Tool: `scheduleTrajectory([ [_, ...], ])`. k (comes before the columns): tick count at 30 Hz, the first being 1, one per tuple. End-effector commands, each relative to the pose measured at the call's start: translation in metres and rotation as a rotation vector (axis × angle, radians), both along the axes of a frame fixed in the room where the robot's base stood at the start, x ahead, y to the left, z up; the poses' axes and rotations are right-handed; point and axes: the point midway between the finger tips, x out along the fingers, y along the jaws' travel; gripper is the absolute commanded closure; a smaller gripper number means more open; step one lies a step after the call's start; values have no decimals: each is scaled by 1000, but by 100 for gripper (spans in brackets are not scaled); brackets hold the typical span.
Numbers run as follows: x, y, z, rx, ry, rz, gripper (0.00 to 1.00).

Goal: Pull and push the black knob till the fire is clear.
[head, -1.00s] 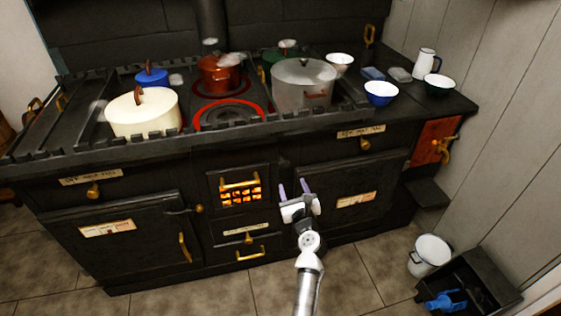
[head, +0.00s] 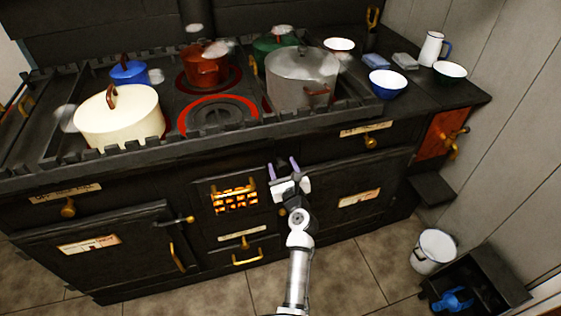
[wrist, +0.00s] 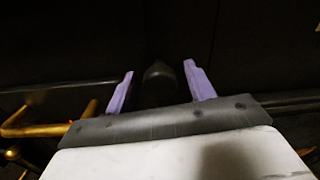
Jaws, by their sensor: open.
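The black knob (wrist: 160,76) shows in the wrist view as a dark rounded shape on the dark stove front, between the two purple fingers of my gripper (wrist: 160,84). The fingers stand apart on either side of it; I cannot tell whether they touch it. In the head view my gripper (head: 283,168) is at the stove front, just right of the fire grate, and the knob cannot be made out there. The fire (head: 235,200) glows orange behind the bars of the grate.
The black stove (head: 110,181) carries a cream pot (head: 118,120), a grey pot (head: 302,88) and several others. A brass rail (wrist: 35,130) lies left of my gripper in the wrist view. A white bucket (head: 432,250) stands on the floor at right, beside a black box (head: 490,285).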

Motion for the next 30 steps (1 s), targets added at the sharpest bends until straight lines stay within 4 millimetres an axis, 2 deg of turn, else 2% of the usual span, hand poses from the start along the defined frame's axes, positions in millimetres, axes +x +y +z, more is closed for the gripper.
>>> scheduleTrajectory([
  [8,0,0,0,0,0,0,46],
  [21,0,0,0,0,0,0,100],
  [26,-3,-1,0,0,0,-1,100],
  [30,-24,-8,1,0,2,-1,100],
])
